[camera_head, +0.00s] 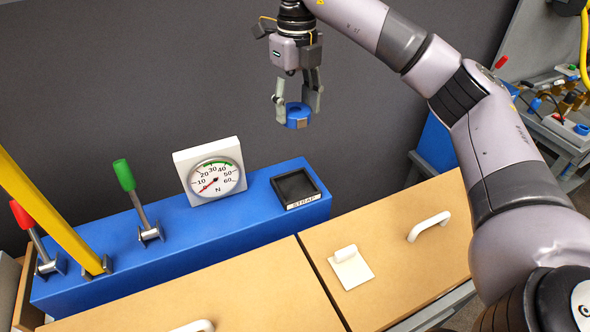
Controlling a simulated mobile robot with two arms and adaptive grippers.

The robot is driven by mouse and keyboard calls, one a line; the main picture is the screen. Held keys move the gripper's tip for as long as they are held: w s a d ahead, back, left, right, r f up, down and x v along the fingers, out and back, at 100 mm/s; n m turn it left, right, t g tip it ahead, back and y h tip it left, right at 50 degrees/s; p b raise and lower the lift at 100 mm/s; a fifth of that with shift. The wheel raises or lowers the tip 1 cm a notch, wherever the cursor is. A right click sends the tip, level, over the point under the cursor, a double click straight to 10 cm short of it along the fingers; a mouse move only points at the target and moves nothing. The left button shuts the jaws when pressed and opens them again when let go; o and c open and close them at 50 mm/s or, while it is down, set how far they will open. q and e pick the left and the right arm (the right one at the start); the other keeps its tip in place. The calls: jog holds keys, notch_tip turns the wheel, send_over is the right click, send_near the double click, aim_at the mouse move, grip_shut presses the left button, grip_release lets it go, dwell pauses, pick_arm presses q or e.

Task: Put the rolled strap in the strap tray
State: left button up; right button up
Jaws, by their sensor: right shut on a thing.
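A blue rolled strap (297,115) with a brownish patch on its side is between the fingertips of my right gripper (294,105). The gripper points down and is shut on the strap, holding it in the air. The strap tray (315,192) is a small black tray with a label reading STRAP on its front. It sits at the right end of the blue raised shelf, and its inside looks empty. In the picture the strap is above the tray, apart from it. My left gripper is not in view.
A white force gauge (212,172) stands left of the tray on the blue shelf (195,235). A green-handled lever (133,195), a red-handled lever (35,235) and a yellow bar (45,210) stand further left. The wooden panels (395,235) in front carry white handles and a small white block.

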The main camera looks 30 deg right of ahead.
aim_at(296, 116)
jog(key=f, duration=0.1)
jog(key=s+f, duration=0.1)
jog(key=a+f, duration=0.1)
jog(key=shift+s, duration=0.35)
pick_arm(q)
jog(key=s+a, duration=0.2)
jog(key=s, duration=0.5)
pick_arm(e)
jog(key=f+p, duration=0.1)
jog(key=f, duration=0.4)
jog(key=f+p, duration=0.1)
jog(key=f, duration=0.5)
jog(key=shift+w+d+f, duration=0.2)
jog(key=shift+f, duration=0.1)
notch_tip(296, 116, down, 4)
jog(key=shift+r+p, duration=0.15)
jog(key=shift+p, duration=0.45)
jog(key=shift+f, duration=0.25)
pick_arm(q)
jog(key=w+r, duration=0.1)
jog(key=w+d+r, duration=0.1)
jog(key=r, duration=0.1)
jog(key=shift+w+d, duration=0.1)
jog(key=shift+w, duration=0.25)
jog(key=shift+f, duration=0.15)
